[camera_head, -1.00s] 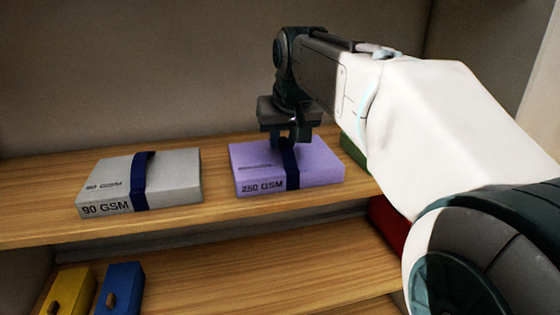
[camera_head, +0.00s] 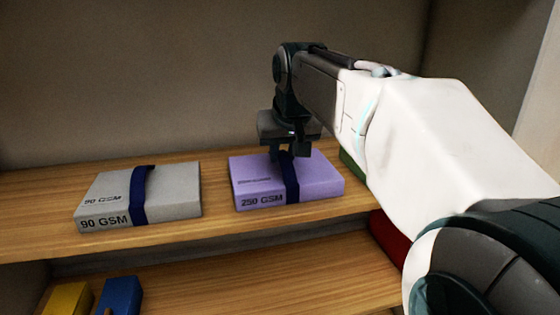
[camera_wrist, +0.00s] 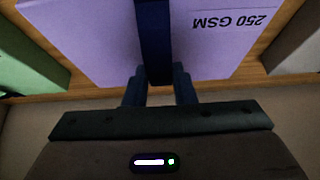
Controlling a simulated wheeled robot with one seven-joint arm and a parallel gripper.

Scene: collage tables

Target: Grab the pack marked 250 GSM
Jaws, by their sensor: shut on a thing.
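The purple pack marked 250 GSM (camera_head: 255,185) lies flat on the upper wooden shelf, with a dark blue band (camera_head: 290,178) around it. My gripper (camera_head: 288,155) reaches down from above and is shut on the band at the top of the pack. In the wrist view the two fingertips (camera_wrist: 160,84) sit on either side of the blue band, and the purple pack (camera_wrist: 215,50) with its upside-down label fills the upper part. The exact contact of the fingertips is partly hidden.
A grey pack marked 90 GSM (camera_head: 110,205) with a blue band lies to the left on the same shelf. A green item (camera_head: 352,166) is partly hidden behind my arm at right. Yellow (camera_head: 68,298), blue (camera_head: 122,295) and red (camera_head: 388,238) items are on the lower shelf.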

